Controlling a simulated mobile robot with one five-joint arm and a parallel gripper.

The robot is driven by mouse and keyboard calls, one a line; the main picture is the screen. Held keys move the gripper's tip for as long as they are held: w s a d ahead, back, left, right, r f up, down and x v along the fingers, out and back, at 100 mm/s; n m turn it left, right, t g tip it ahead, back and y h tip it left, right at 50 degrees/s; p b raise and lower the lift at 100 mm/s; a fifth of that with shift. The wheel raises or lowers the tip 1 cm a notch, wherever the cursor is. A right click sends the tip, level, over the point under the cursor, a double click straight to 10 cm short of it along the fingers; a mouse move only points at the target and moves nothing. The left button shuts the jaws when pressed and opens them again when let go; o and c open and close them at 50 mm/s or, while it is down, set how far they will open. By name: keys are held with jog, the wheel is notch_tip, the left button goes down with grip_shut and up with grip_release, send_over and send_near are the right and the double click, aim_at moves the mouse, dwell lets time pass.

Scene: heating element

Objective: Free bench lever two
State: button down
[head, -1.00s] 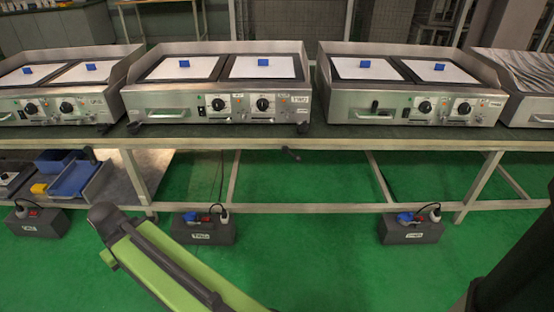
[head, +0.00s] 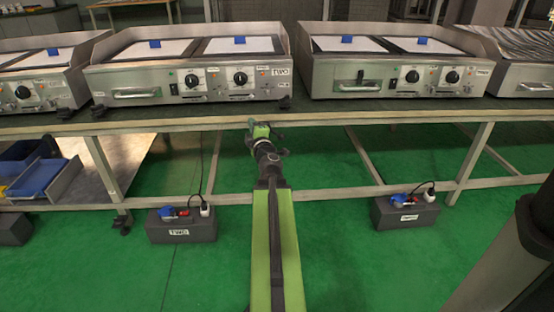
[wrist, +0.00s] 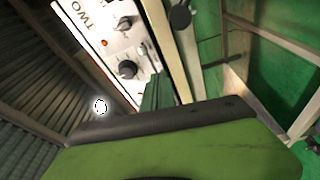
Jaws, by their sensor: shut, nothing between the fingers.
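The griddle marked TWO (head: 190,75) stands on the bench in the head view. A small dark part (head: 279,138) shows under the bench's front edge, just right of my gripper; it may be the bench lever, mostly hidden by my arm. My gripper (head: 262,130) is shut and empty at the bench's front edge, below the right half of griddle two. I cannot tell whether it touches the dark part. In the wrist view the TWO panel with its knobs (wrist: 128,69) shows, and a round black part (wrist: 180,17) sits near the bench edge. My own green link hides the lower half.
The bench (head: 60,127) runs across the view. Another griddle (head: 390,75) stands at the right. A grey box marked TWO (head: 182,228) and another grey box (head: 405,212) sit on the low rail with plugs. Blue bins (head: 42,180) lie at left. The green floor is clear.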

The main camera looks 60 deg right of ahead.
aim_at(279, 138)
jog(key=s+d+f+n+y+b, duration=0.25)
jog(key=s+f+n+y, duration=0.45)
jog(key=s+f, duration=0.4)
jog(key=w+d+h+b, duration=0.1)
jog(key=w+d, duration=0.4)
jog(key=d, duration=0.1)
jog(key=shift+w+r+n+t, duration=0.25)
jog(key=shift+w+n+t, duration=0.1)
jog(key=shift+n+t, duration=0.05)
jog(key=shift+d, duration=0.1)
jog(key=p, duration=0.1)
jog(key=s+d+r+n+p, duration=0.1)
jog(key=p, duration=0.1)
jog(key=shift+r+g, duration=0.3)
jog(key=shift+s+f, duration=0.1)
jog(key=shift+f, duration=0.2)
